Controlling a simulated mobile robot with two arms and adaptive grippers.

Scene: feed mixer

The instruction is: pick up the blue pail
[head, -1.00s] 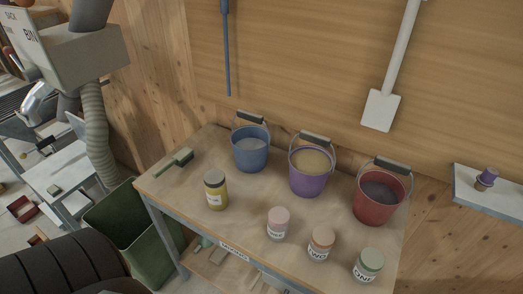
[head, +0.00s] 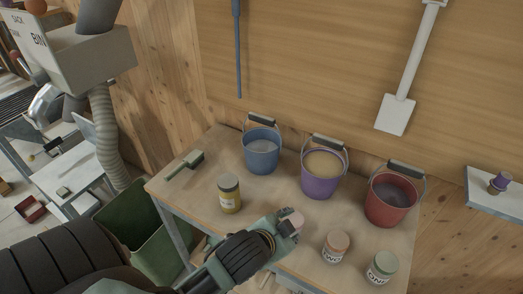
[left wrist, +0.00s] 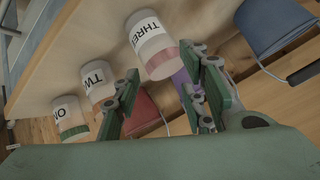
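The blue pail (head: 262,155) stands upright at the back left of the workbench (head: 190,195), with a dark grip on its raised handle and pale contents. It also shows at the upper right of the left wrist view (left wrist: 272,25). My left gripper (head: 292,224) is over the bench's front part, in front of the pails and apart from the blue one. In the left wrist view its fingers (left wrist: 162,92) are spread with nothing held. My arm hides most of the pink-lidded jar (left wrist: 153,50) in the head view. My right gripper is in neither view.
A purple pail (head: 319,180) and a red pail (head: 389,203) stand right of the blue one. A yellow jar (head: 230,195), an orange-lidded jar (head: 335,246) and a green-lidded jar (head: 382,267) stand nearer. A brush (head: 185,164) lies at left.

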